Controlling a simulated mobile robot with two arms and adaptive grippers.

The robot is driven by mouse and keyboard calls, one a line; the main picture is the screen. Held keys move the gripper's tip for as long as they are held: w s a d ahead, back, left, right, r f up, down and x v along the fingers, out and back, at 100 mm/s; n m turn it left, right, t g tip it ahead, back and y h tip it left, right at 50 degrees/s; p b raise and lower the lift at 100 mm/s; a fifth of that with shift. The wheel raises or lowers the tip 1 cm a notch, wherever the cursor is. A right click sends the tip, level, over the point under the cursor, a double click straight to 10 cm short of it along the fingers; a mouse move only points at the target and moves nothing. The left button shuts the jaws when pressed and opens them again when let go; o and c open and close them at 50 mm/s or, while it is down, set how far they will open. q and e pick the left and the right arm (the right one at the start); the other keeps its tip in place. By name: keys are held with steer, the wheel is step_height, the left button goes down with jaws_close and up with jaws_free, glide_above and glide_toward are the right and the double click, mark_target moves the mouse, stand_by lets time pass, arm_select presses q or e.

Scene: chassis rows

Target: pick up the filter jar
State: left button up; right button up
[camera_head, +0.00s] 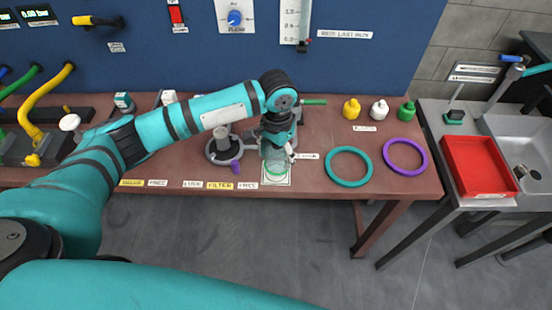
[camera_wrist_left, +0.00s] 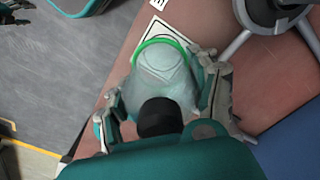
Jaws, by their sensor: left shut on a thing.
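The filter jar (camera_head: 274,167) is a clear, pale jar with a green ring near its far end and stands over a white marked card (camera_head: 276,182) near the table's front edge. In the left wrist view the jar (camera_wrist_left: 166,85) lies between the two fingers, with a dark round part towards the gripper. My left gripper (camera_head: 277,148) reaches it from above and is shut on it; it also shows in the left wrist view (camera_wrist_left: 160,95). Whether the jar touches the card is hard to tell. My right gripper is not in view.
A grey round stand (camera_head: 222,150) with a purple-tipped part is just left of the jar. A teal ring (camera_head: 349,182) and a purple ring (camera_head: 405,172) lie to the right. Yellow, white and green bottles (camera_head: 379,110) stand behind them. A red tray (camera_head: 479,166) is beside the sink.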

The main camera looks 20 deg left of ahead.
arm_select(q)
steer(key=s+d+r+b, duration=0.1)
steer(key=s+d, duration=0.9)
steer(key=s, duration=0.2)
steer(key=shift+b, duration=0.3)
steer(key=shift+r, duration=0.1)
step_height(320, 180, up, 5)
steer(key=p, duration=0.6)
steer(key=shift+a+p, duration=0.1)
steer(key=shift+p, duration=0.3)
